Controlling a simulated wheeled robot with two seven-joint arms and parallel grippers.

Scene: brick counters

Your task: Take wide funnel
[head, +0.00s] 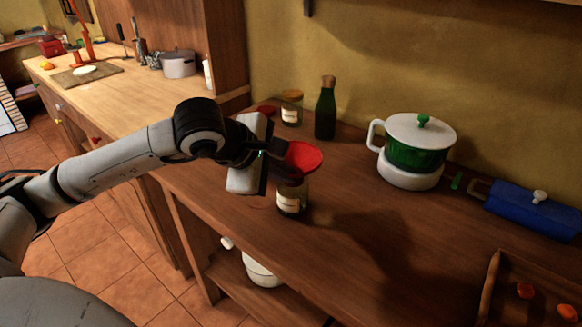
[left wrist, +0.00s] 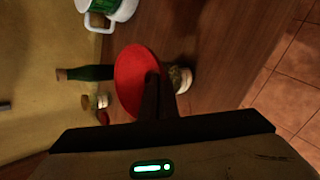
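The wide funnel (head: 304,157) shows as a round red disc at the fingertips of my left gripper (head: 277,162). The left wrist view shows its broad red face (left wrist: 132,72), partly covered by the dark fingers (left wrist: 158,98). The fingers are close together and appear shut on the funnel's near side; the exact contact is hidden. A labelled glass jar (head: 291,198) stands just below the funnel in the head view. I cannot tell whether the funnel touches it. My right gripper is not in view.
A green bottle (head: 326,108), another jar (head: 291,108) and a small red item (head: 266,111) stand behind. A green and white pot (head: 416,147) and a blue lidded dish (head: 533,208) are to the right.

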